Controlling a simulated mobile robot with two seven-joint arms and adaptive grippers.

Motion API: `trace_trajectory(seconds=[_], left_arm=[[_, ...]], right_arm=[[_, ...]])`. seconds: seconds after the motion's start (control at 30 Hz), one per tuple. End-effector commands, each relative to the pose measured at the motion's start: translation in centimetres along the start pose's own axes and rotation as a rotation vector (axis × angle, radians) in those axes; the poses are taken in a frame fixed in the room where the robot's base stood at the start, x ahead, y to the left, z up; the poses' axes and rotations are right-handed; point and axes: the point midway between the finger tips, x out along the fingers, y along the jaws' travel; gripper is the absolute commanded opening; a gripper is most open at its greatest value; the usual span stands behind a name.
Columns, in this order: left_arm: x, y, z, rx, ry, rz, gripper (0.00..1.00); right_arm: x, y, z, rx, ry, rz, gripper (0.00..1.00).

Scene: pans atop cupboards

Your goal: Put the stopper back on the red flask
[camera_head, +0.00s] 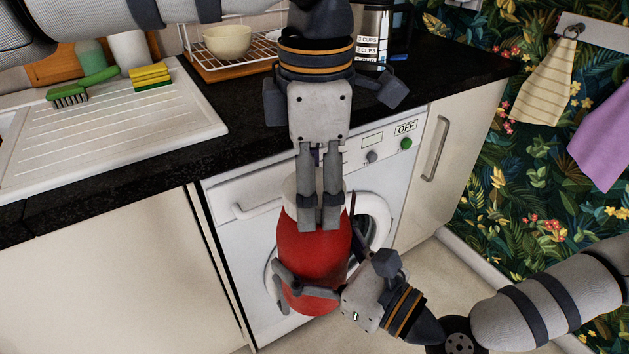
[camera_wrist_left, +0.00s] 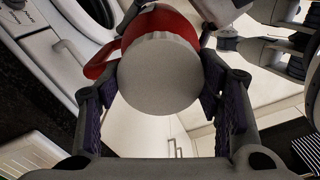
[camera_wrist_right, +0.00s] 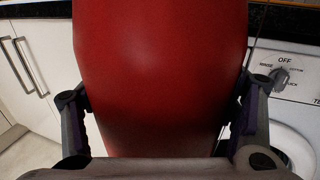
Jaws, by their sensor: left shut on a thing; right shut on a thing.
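The red flask (camera_head: 300,250) is held in front of the washing machine, tilted in the head view. My right gripper (camera_head: 316,264) is shut around its body; the right wrist view shows the red body (camera_wrist_right: 160,75) between the fingers. The white stopper (camera_wrist_left: 158,75) is between the fingers of my left gripper (camera_head: 319,212), which is shut on it from above. In the left wrist view the stopper lines up with the flask's top, with the red body and handle (camera_wrist_left: 100,65) behind it. I cannot tell whether it is fully seated.
The washing machine (camera_head: 236,240) is right behind the flask. The dark worktop (camera_head: 235,100) carries a drainer with a green brush (camera_head: 85,85) and sponges (camera_head: 151,76), and a rack with a bowl (camera_head: 227,41). Towels (camera_head: 545,85) hang at right. Floor at lower right is clear.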

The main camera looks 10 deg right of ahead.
Motion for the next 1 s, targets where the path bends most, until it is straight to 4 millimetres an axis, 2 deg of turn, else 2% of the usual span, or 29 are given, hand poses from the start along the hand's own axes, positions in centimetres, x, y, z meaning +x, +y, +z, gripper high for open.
trace_trajectory(seconds=[0.03,0.07,0.17,0.47,0.57,1.0], left_arm=[[0.0,0.1,-0.1,-0.003,0.002,0.003,0.26],[0.0,0.1,-0.1,-0.004,0.002,0.003,0.62],[0.0,0.1,-0.1,-0.005,0.002,0.003,0.83],[-0.1,0.0,0.0,-0.006,0.002,0.003,0.83],[-0.7,0.1,0.0,-0.006,0.001,0.004,0.83],[-10.1,0.1,0.1,-0.007,0.0,0.004,0.83]], right_arm=[[0.1,0.0,0.4,-0.002,-0.01,0.001,0.01],[0.1,0.0,0.4,-0.002,-0.01,0.0,0.01],[0.1,0.0,0.4,-0.002,-0.01,0.001,0.01],[0.1,0.0,0.3,-0.001,-0.008,0.0,0.01],[0.1,0.0,0.3,-0.001,-0.007,0.0,0.01],[0.1,0.0,0.3,-0.001,-0.007,0.0,0.01]])
